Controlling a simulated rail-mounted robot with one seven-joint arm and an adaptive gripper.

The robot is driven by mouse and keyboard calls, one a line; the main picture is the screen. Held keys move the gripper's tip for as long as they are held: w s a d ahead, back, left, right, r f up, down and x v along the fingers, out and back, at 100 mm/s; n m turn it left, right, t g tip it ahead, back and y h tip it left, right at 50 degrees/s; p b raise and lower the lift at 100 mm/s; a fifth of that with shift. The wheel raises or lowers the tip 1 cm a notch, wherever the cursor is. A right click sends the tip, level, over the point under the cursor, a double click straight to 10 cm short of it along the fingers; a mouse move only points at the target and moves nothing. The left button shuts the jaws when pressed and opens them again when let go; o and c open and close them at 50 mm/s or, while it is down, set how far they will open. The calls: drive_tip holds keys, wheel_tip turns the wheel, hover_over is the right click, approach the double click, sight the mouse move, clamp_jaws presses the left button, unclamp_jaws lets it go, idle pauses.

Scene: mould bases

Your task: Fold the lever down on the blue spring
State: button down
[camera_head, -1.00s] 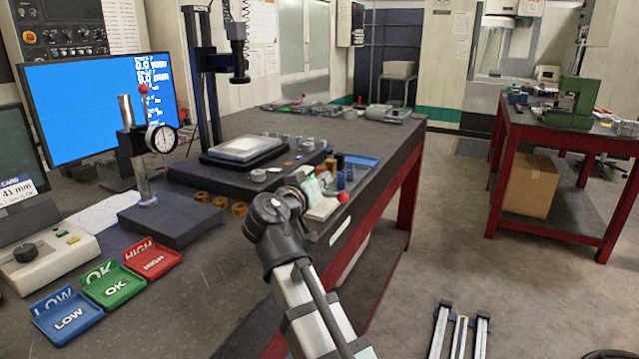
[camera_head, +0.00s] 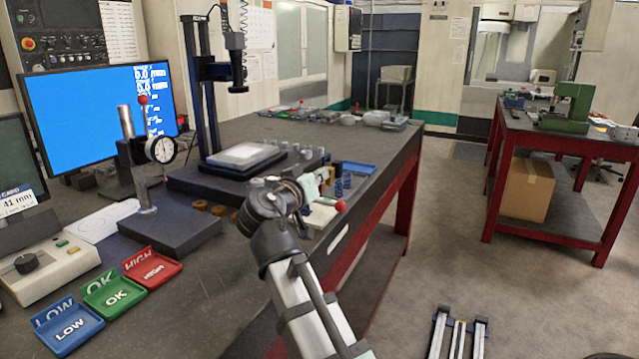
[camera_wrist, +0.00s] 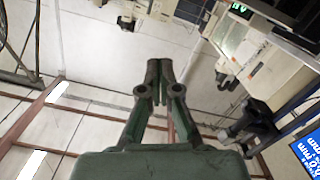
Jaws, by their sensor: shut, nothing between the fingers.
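Small blue spring-like pieces (camera_head: 342,186) stand on the workbench, just beyond my gripper. A red ball knob (camera_head: 340,205) shows beside a pale block (camera_head: 320,216), close to my gripper; I cannot tell whether its lever is up or folded. My gripper (camera_head: 314,184) is greenish and partly covered by my own wrist in the head view. In the wrist view its fingertips (camera_wrist: 159,72) are together with nothing between them. The wrist view shows ceiling and walls, with no spring or lever. I cannot tell whether the gripper touches anything.
A dial gauge stand (camera_head: 148,190) is at the left. Red (camera_head: 152,269), green (camera_head: 117,296) and blue (camera_head: 72,327) trays lie at the front left. A dark stand (camera_head: 205,100) rises behind a platform. A blue tray (camera_head: 358,167) lies behind the gripper.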

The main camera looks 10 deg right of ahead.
drive_tip(key=v, duration=1)
drive_tip(key=shift+d, duration=0.1)
